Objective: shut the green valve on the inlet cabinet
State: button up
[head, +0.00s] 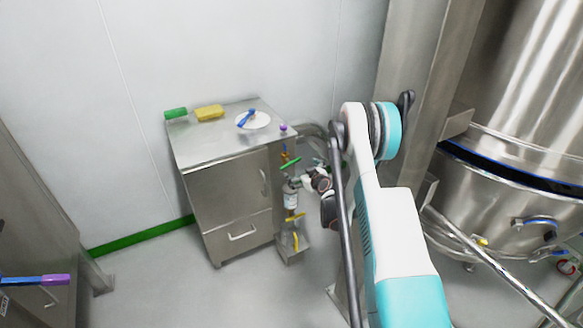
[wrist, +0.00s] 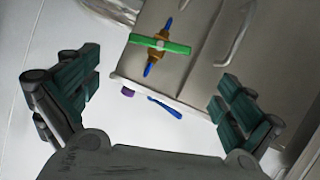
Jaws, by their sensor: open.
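The green valve handle (head: 291,163) is on the right side of the steel inlet cabinet (head: 228,190), above a bottle-like fitting. In the wrist view the handle (wrist: 175,47) is a flat green bar lying across a brass valve body (wrist: 152,66) with blue ends, roughly crosswise to it. My gripper (wrist: 158,78) is open, with one dark-green-padded finger at the left and one at the right. The handle shows ahead between the fingers, towards the top, and nothing touches it. In the head view my gripper (head: 312,181) is just right of the valve line, partly hidden by my arm.
Yellow handles (head: 295,240) sit lower on the same line. On the cabinet top are a yellow sponge (head: 209,112), a green block (head: 176,113) and a white plate (head: 262,121) with a blue brush. A large steel vessel (head: 500,190) stands right. Floor in front is clear.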

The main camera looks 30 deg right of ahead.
aim_at(291, 164)
jog(key=b+x, duration=0.3)
jog(key=x, duration=0.8)
jog(key=shift+s+f, duration=0.1)
jog(key=shift+b+x, duration=0.4)
jog(key=shift+x, duration=0.4)
jog(key=c, duration=0.8)
